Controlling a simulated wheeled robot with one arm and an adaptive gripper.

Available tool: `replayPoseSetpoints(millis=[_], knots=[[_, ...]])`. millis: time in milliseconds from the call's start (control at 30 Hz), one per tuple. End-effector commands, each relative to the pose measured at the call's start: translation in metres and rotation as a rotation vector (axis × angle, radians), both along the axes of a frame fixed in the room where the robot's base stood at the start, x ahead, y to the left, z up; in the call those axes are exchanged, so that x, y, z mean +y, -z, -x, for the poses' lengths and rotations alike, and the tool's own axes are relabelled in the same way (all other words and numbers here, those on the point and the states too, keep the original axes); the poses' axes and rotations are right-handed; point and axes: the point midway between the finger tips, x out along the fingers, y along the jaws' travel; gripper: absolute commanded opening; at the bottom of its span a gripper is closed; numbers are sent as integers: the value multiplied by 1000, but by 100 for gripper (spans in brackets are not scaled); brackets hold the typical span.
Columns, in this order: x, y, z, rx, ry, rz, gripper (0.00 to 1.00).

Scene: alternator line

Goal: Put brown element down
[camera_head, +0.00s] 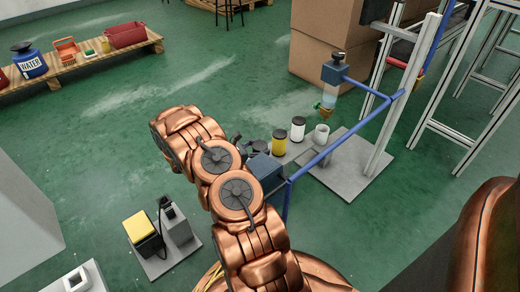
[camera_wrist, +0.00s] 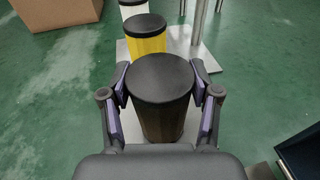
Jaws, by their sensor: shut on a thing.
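The brown element is a dark brown cylinder with a black lid (camera_wrist: 160,85). My gripper (camera_wrist: 161,78) is shut on it, one finger on each side, and it looks upright in the wrist view. In the head view, my gripper (camera_head: 248,146) is partly hidden by my arm, and only a dark top of the brown element shows beside the yellow canister. Right behind it in the wrist view stands a yellow canister with a black lid (camera_wrist: 146,46), then a white one (camera_wrist: 131,9). I cannot tell whether the brown element's base touches the surface below; its bottom is hidden.
The yellow canister (camera_head: 279,142), white canister (camera_head: 297,129) and a white cup (camera_head: 321,134) stand in a row by a grey plate (camera_head: 350,182). A yellow-topped device (camera_head: 138,226) is on the floor at left.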

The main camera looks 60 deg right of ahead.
Motion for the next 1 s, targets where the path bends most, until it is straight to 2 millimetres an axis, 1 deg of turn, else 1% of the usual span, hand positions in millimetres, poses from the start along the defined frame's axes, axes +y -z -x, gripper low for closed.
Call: replayPoseSetpoints(millis=[267, 300, 500, 533, 800, 933, 1000], knots=[[0, 2, 0, 0, 0, 1, 22], [0, 2, 0, 0, -1, 1, 64], [0, 2, 0, 0, 0, 1, 85], [0, 2, 0, 0, 0, 1, 87], [0, 2, 0, 0, 0, 1, 87], [0, -2, 0, 0, 0, 0, 87], [7, -4, -5, 1, -4, 1, 87]])
